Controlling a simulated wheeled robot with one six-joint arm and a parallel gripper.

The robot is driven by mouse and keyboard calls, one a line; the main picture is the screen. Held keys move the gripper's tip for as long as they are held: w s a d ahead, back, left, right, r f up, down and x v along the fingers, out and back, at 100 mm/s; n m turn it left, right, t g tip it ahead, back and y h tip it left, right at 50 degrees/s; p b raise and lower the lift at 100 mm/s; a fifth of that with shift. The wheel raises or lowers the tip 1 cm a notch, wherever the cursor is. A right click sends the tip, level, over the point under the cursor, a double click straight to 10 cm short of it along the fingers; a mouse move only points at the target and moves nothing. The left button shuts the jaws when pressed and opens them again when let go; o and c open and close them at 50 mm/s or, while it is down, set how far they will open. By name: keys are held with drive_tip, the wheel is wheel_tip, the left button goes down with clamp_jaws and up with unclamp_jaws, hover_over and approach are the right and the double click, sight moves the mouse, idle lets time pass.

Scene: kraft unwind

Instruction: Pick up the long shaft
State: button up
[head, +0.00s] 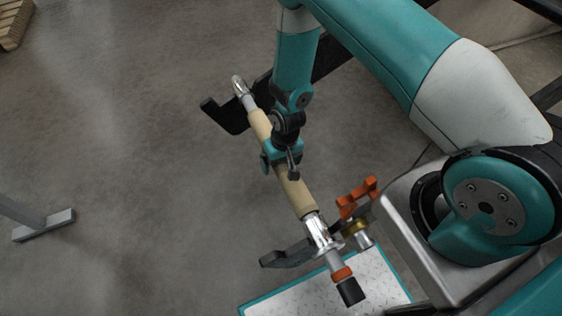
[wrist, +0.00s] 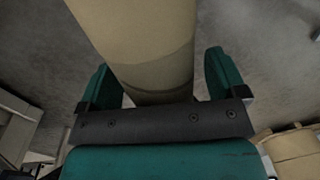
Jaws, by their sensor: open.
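The long shaft (head: 296,193) lies diagonally in the head view, with a tan sleeve along its middle, shiny metal collars towards both ends, and an orange ring and black tip at the lower right end. It lies across two dark hooked arms, the upper one (head: 226,114) and the lower one (head: 287,256). My gripper (head: 281,160) is at the middle of the tan sleeve. In the wrist view its two teal fingers (wrist: 161,82) stand apart, one on each side of the shaft (wrist: 143,45). Whether the fingers touch the sleeve cannot be told.
An orange handle (head: 357,197) with a brass fitting is close to the shaft's lower right end. A white plate with a teal edge (head: 300,300) is below. A grey stand foot (head: 44,225) is at the left, and a wooden pallet (head: 14,24) at the upper left.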

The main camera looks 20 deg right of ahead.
drive_tip(key=c, duration=1.3)
drive_tip(key=shift+r, duration=0.1)
drive_tip(key=shift+c, duration=0.2)
drive_tip(key=shift+r+p, duration=0.75)
drive_tip(key=shift+r, duration=2.85)
drive_tip(key=a, duration=1.8)
wheel_tip(320, 180, up, 13)
drive_tip(key=p, duration=1)
drive_tip(key=shift+w, duration=0.1)
